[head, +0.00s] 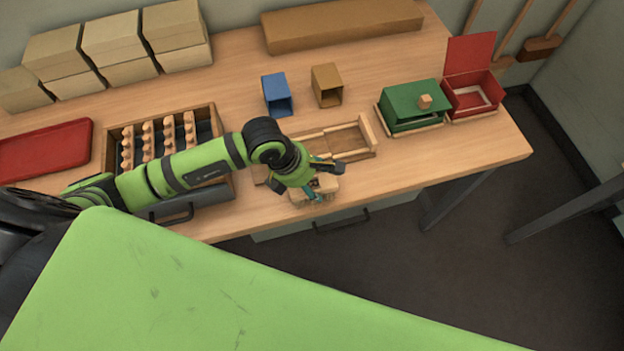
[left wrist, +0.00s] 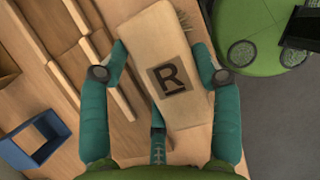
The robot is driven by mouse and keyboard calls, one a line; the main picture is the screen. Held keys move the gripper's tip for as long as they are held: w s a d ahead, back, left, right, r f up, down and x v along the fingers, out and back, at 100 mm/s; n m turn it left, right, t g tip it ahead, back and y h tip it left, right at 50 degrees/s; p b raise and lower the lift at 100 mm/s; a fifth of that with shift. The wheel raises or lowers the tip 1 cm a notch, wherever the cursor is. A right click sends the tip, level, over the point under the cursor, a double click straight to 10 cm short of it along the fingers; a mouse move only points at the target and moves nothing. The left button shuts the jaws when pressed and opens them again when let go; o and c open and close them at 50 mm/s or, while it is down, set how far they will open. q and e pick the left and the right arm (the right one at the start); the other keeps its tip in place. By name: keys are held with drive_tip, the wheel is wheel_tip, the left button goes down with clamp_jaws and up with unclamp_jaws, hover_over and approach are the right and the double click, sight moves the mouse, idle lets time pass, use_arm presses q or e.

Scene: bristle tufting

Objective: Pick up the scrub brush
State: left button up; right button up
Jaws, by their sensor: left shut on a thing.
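The scrub brush (left wrist: 150,45) is a pale wooden block with a dark letter R on it, and some bristles show at its top right corner in the left wrist view. In the head view the brush (head: 301,197) is at the front edge of the table, mostly hidden under my gripper. My left gripper (left wrist: 166,70) has its teal fingers on either side of the block and is shut on it. The left gripper also shows in the head view (head: 318,182). Whether the brush touches the table is unclear. My right gripper is not in view.
A wooden tray (head: 368,135) lies just behind the brush. A blue box (head: 277,93) and a brown box (head: 327,84) stand farther back. A green box (head: 408,103) and an open red box (head: 470,58) are at right. A drawer of knobbed pieces (head: 110,140) is at left.

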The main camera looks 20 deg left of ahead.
sight(323, 180)
use_arm(q)
drive_tip(key=shift+r, duration=0.35)
drive_tip(key=r+b, duration=0.1)
drive_tip(key=r, duration=0.3)
drive_tip(key=shift+d+b, duration=0.35)
drive_tip(key=shift+d, duration=0.05)
drive_tip(key=s+d+r+b, duration=0.2)
drive_tip(key=s+d+r, duration=0.2)
drive_tip(key=d, duration=0.6)
drive_tip(key=shift+r, duration=1.35)
drive_tip(key=shift+d, duration=0.1)
